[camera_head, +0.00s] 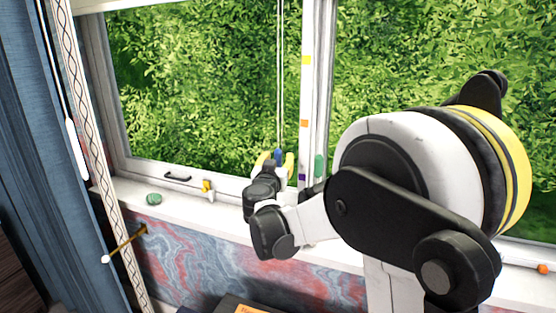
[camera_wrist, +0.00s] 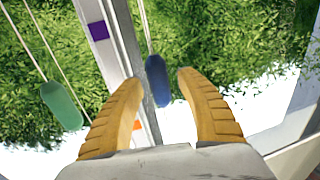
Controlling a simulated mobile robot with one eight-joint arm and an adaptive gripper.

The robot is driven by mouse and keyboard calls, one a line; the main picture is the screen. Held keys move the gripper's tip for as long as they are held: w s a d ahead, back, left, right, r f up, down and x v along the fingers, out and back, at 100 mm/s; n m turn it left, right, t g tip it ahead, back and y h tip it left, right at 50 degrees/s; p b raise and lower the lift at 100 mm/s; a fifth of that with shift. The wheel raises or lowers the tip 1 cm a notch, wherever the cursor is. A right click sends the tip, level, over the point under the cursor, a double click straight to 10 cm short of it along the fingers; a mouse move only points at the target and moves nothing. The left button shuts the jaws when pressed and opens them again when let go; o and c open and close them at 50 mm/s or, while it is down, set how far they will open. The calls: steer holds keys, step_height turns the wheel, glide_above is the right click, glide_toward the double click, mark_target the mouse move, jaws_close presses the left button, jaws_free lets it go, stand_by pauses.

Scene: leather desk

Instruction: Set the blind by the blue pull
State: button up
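The blue pull (camera_head: 278,155) hangs on thin cords (camera_head: 280,70) in front of the window, left of the centre post. My gripper (camera_head: 276,161) is at the pull, with its yellow fingers spread to either side of it in the head view. In the wrist view my gripper (camera_wrist: 160,80) is open, and the blue pull (camera_wrist: 158,80) shows between and beyond the fingertips, with gaps on both sides. I cannot tell its exact depth relative to the fingers. The blind itself is not visible.
A green pull (camera_head: 319,166) hangs right of the post and also shows in the wrist view (camera_wrist: 61,105). The post (camera_head: 313,90) bears yellow, orange and purple marks. A yellow-handled latch (camera_head: 207,188) and a green item (camera_head: 154,198) are near the sill. A blue curtain (camera_head: 45,150) is left.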

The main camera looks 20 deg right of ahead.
jaws_close()
step_height(320, 180, up, 37)
steer(key=p, duration=2.4)
steer(key=shift+w, duration=0.2)
steer(key=shift+f, duration=0.1)
steer(key=shift+o, duration=0.5)
jaws_free()
steer(key=shift+s, duration=0.15)
